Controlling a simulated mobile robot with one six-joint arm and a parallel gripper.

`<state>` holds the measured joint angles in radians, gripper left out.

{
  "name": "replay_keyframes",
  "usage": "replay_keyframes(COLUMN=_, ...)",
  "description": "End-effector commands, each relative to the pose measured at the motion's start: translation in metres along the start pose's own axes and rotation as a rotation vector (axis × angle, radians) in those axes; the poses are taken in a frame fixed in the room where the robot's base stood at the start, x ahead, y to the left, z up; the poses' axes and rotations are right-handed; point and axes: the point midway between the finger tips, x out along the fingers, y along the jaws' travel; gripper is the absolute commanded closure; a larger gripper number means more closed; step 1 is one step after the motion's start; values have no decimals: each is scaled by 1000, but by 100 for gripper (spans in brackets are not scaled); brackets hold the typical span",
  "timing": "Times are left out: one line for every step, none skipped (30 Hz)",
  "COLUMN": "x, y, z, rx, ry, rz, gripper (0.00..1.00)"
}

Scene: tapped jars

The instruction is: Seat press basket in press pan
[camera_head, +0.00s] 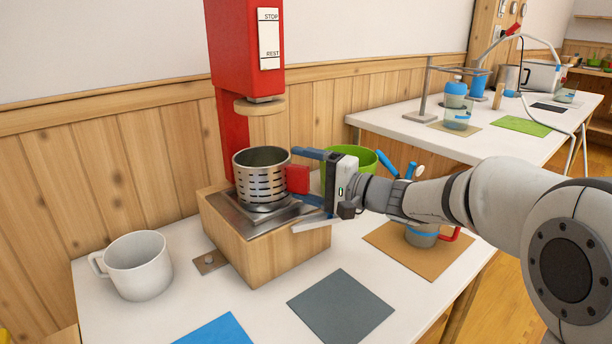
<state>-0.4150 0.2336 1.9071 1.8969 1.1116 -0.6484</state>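The press basket (262,180) is a slotted metal cylinder with a red grip block (297,179) on its right side. It stands upright over the metal press pan (236,217), which lies on a wooden block. The basket's lower end is within the pan's outline; whether it is fully down cannot be told. My gripper (307,177) reaches in from the right. Its two blue fingers stand apart on either side of the red block, with gaps showing, so it looks open.
A red press column (243,45) with a round wooden presser (260,105) overhangs the basket. A white mug (138,266) stands at left, a green bowl (362,160) behind my gripper. A red-handled cup (421,238) sits below my arm. The grey mat (341,306) is bare.

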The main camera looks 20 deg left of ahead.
Motion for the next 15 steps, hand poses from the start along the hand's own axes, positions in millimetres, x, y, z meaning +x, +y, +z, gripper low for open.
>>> replay_keyframes(x=0, y=-1, z=0, rx=-1, ry=0, rz=-2, gripper=20)
replay_keyframes(x=0, y=-1, z=0, rx=-1, ry=0, rz=-1, gripper=20)
replay_keyframes(x=0, y=-1, z=0, rx=-1, ry=0, rz=-1, gripper=20)
replay_keyframes(x=0, y=-1, z=0, rx=-1, ry=0, rz=-1, gripper=20)
replay_keyframes(x=0, y=-1, z=0, rx=-1, ry=0, rz=-1, gripper=20)
replay_keyframes(x=0, y=-1, z=0, rx=-1, ry=0, rz=-1, gripper=20)
replay_keyframes(x=0, y=-1, z=0, rx=-1, ry=0, rz=-1, gripper=20)
replay_keyframes(x=0, y=-1, z=1, rx=-1, ry=0, rz=-1, gripper=20)
replay_keyframes(x=0, y=-1, z=2, rx=-1, ry=0, rz=-1, gripper=20)
replay_keyframes(x=0, y=-1, z=2, rx=-1, ry=0, rz=-2, gripper=20)
replay_keyframes(x=0, y=-1, z=4, rx=-1, ry=-1, rz=-2, gripper=20)
replay_keyframes(x=0, y=-1, z=5, rx=-1, ry=-1, rz=-2, gripper=20)
replay_keyframes(x=0, y=-1, z=6, rx=-1, ry=-1, rz=-2, gripper=20)
replay_keyframes(x=0, y=-1, z=8, rx=-1, ry=-1, rz=-1, gripper=20)
replay_keyframes(x=0, y=-1, z=9, rx=-1, ry=-1, rz=-1, gripper=20)
